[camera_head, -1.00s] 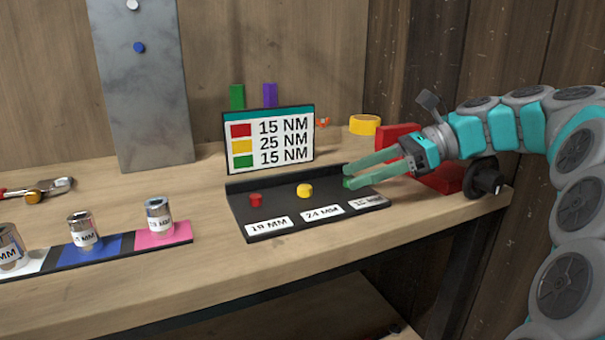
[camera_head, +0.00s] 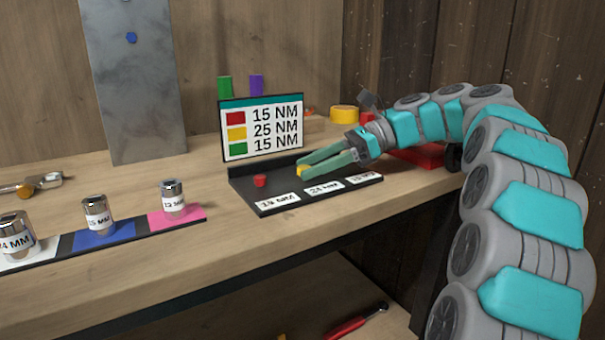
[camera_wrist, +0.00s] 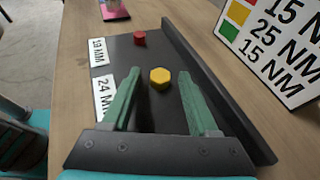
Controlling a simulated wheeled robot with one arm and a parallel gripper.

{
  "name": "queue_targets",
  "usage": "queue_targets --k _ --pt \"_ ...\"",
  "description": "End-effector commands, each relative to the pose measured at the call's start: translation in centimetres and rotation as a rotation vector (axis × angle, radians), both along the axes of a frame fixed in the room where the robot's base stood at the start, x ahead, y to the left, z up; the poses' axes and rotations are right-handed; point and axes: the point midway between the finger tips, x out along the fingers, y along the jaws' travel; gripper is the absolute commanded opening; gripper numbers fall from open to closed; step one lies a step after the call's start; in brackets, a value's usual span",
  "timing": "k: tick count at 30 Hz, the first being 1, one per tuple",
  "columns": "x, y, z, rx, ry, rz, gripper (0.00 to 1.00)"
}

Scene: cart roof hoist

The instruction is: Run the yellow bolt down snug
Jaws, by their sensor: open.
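The yellow bolt (camera_wrist: 160,77) stands in the black tray (camera_wrist: 205,85) behind the label 24 MM. It also shows in the head view (camera_head: 302,170), partly covered by my fingers. My gripper (camera_wrist: 160,90) is open, its green fingers pointing at the bolt, one on either side of its line. The bolt head lies just past or between the fingertips; contact does not show. In the head view my gripper (camera_head: 312,167) reaches in from the right, low over the tray. The sign (camera_head: 262,127) shows yellow with 25 NM, red with 15 NM and green with 15 NM.
A red bolt (camera_head: 260,180) stands left in the tray. Several silver sockets, such as the one on pink (camera_head: 172,197), stand at the front left. A metal plate (camera_head: 135,90) with a blue bolt (camera_head: 131,38) rises behind. A wrench (camera_head: 40,183) lies at the left.

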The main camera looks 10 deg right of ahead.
Motion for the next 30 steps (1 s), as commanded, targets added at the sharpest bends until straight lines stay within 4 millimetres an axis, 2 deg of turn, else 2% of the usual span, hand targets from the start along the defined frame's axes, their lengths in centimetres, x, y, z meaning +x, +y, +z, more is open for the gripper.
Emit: queue_targets --k 6,22,30 --pt "-0.01 -0.01 0.08 0.0 0.0 0.0 0.6" --pt "-0.02 -0.01 0.08 0.0 0.0 0.0 0.0" --pt "-0.02 -0.01 0.08 0.0 0.0 0.0 0.0"
